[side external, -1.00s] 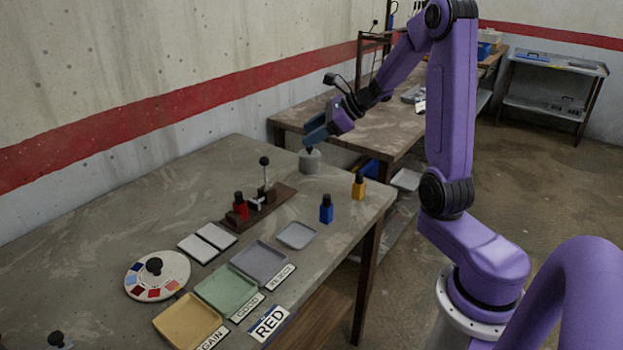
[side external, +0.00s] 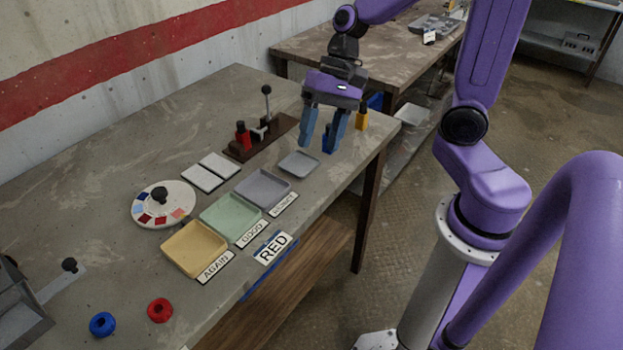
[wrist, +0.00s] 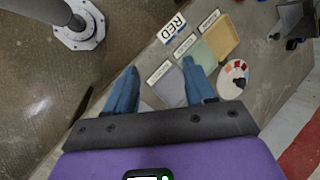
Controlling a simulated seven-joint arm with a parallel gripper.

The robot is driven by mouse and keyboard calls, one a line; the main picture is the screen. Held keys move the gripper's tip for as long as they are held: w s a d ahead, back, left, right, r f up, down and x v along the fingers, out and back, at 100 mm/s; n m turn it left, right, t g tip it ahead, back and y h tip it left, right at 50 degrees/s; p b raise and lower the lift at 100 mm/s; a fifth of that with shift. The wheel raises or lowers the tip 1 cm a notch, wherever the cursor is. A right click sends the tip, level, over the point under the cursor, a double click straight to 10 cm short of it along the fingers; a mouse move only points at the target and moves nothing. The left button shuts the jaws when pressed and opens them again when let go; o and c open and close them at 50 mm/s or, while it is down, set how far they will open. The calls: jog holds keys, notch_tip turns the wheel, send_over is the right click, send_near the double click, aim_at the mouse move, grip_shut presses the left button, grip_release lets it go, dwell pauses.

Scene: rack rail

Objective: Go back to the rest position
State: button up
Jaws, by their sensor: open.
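My gripper (side external: 321,138) is open, pointing down over the right end of the grey table (side external: 110,185). Its two blue fingers are apart, and the wrist view (wrist: 160,70) shows nothing held between them. In the side view a blue bottle (side external: 327,138) shows between the fingers, partly hidden. A yellow bottle (side external: 361,120) stands just right of the gripper. A red bottle (side external: 242,134) stands at the dark wooden stand with a lever (side external: 267,92), left of the gripper.
Yellow (side external: 192,247), green (side external: 230,217) and grey (side external: 262,187) trays line the front edge, with labels and a RED sign (side external: 272,248). A small grey tray (side external: 299,163) lies near the fingers. A colour dial (side external: 163,206), red ring (side external: 160,310) and blue ring (side external: 102,324) are further left.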

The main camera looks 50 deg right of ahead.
jog(key=s+d+n+h, duration=0.1)
jog(key=s+n+h, duration=0.4)
jog(key=s+n, duration=0.9)
jog(key=n, duration=0.4)
jog(key=shift+s+d+f+t, duration=0.2)
jog(key=shift+s+f+t, duration=0.1)
jog(key=shift+f, duration=0.1)
